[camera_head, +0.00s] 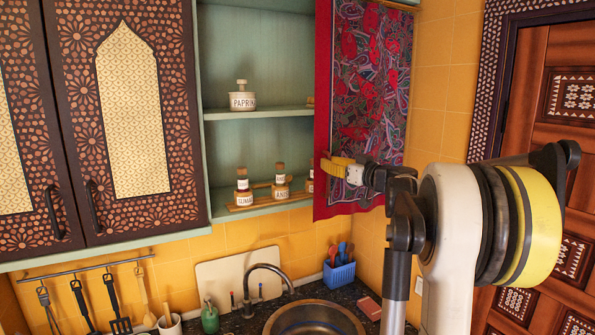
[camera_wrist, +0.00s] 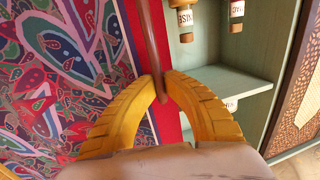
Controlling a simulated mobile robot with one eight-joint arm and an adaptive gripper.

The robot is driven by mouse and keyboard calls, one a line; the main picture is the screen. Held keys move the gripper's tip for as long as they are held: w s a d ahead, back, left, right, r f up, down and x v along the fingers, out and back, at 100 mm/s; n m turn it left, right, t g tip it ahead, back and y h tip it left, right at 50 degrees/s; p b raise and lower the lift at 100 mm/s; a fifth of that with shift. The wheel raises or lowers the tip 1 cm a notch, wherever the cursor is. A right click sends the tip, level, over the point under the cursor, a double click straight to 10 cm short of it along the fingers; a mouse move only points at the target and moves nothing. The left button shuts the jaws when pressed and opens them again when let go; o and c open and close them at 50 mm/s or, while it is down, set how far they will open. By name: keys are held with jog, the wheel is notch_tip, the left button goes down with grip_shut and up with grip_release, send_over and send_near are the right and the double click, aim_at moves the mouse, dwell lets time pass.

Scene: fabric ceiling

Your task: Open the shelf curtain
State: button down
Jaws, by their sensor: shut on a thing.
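The shelf curtain (camera_head: 370,75) is patterned cloth with a red border. It hangs over the right part of the shelf (camera_head: 245,60), whose left part is uncovered. My gripper (camera_head: 330,165) is at the curtain's left edge, low down. The uncovered shelf (camera_wrist: 225,85) shows right of the fingers there. The right part of the shelf is hidden behind the cloth.
A jar marked PAPRIK (camera_head: 242,98) stands on the middle board. Several corked spice jars (camera_head: 281,182) stand on the lower board, one partly behind the curtain. A patterned cabinet door (camera_head: 130,115) is at left. A sink (camera_head: 315,320) and blue utensil holder (camera_head: 339,273) are below.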

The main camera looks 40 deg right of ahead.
jog(key=s+d, duration=0.3)
jog(key=d, duration=1.2)
jog(key=shift+p, duration=0.3)
jog(key=c, duration=1.5)
grip_release()
jog(key=s, duration=1.2)
jog(key=shift+w+a, duration=0.1)
